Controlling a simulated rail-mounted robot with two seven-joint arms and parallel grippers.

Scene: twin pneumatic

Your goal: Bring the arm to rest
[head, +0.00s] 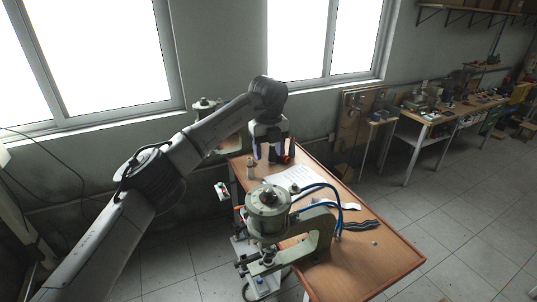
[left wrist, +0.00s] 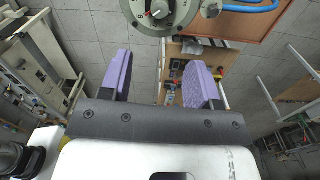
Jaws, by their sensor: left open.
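My left arm (head: 195,148) reaches in from the left, and its wrist bends down over the far end of the wooden table. My left gripper (head: 270,152) hangs pointing down there. In the left wrist view the gripper (left wrist: 158,78) shows two purple-padded fingers spread wide apart, with nothing held between them. My right gripper is in neither view.
A green pneumatic press (head: 268,208) with blue hoses stands at the table's near left edge. Papers (head: 292,178) and a dark strip (head: 361,225) lie on the table (head: 365,265). Workbenches (head: 430,120) line the right wall. Windows are behind. Floor at right is clear.

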